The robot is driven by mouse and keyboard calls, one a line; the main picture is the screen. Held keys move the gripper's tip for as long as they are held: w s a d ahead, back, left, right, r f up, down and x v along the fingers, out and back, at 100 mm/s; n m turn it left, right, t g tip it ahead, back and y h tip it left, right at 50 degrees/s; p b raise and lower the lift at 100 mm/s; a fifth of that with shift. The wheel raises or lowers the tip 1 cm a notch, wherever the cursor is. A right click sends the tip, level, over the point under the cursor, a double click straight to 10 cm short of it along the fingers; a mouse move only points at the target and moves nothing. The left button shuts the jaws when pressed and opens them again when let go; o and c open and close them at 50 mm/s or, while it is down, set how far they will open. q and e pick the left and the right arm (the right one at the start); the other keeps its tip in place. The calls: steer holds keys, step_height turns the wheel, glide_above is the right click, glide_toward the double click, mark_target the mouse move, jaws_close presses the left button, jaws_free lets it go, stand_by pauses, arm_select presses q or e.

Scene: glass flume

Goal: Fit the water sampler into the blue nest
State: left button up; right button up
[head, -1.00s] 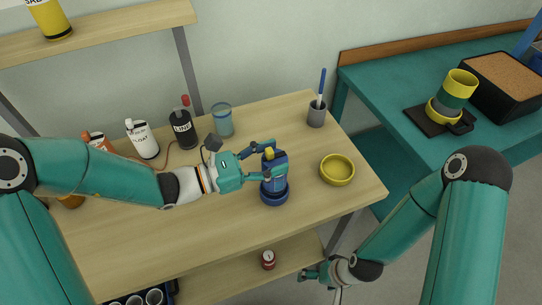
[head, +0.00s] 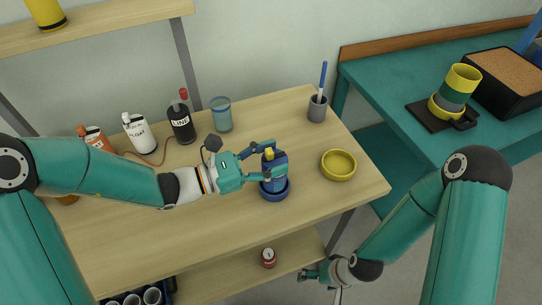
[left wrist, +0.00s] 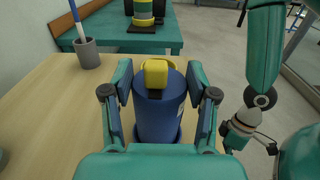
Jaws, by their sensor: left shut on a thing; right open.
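The water sampler (head: 274,171) is a blue cylinder with a yellow top, standing about upright. My left gripper (head: 268,161) is shut on its upper body from the left. The blue nest (head: 275,195) is a round ring on the wooden table, directly under the sampler. The sampler's lower end appears to be within the ring; I cannot tell how deep. In the left wrist view the sampler (left wrist: 160,110) stands between the fingers, and its base is partly hidden. My right gripper (head: 309,274) is open and empty, low beyond the table's front edge.
An empty yellow bowl (head: 338,165) is to the right of the nest. A grey cup with a blue pen (head: 318,108), a glass (head: 221,115) and bottles (head: 181,124) stand along the back. A teal bench (head: 400,125) is at the right. The front tabletop is clear.

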arm_select(q)
steer(key=shift+f+b, duration=0.5)
steer(key=shift+f, duration=0.05)
steer(key=o, duration=1.4)
steer(key=shift+r, duration=0.1)
steer(key=shift+o, duration=0.2)
steer(key=v, duration=1.2)
